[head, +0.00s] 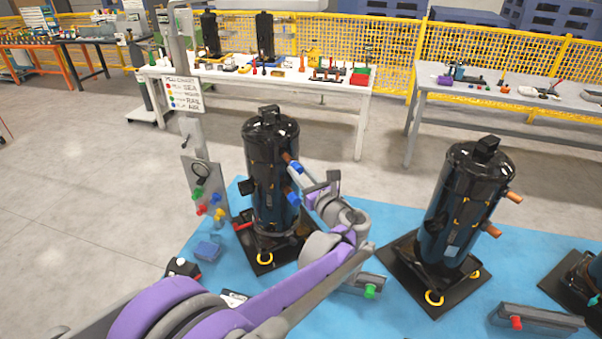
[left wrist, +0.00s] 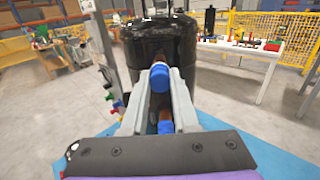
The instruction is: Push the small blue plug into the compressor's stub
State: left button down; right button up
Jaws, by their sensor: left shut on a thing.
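The compressor (head: 272,165) is the dark upright cylinder on the left of the blue mat; it fills the middle of the left wrist view (left wrist: 160,45). Its upper copper stub (head: 287,157) points toward my left gripper (head: 298,170). The gripper is shut on the small blue plug (left wrist: 158,79), which sits between the fingertips, close in front of the stub. I cannot tell whether plug and stub touch. Lower on the compressor is another blue piece (head: 292,197), also seen below the fingers with copper beside it in the left wrist view (left wrist: 165,117). My right gripper is not in view.
A second compressor (head: 460,205) with two bare copper stubs stands to the right. A post with a sign (head: 186,95) and coloured pieces stands close left. Trays with a green (head: 370,291) and a red plug (head: 517,322) lie on the mat (head: 350,215). Tables stand behind.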

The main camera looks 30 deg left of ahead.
pick_arm(q)
jog(key=shift+x, duration=0.8)
dwell(0.4)
jog(key=c, duration=0.6)
grip_release()
jog(key=shift+d, duration=0.1)
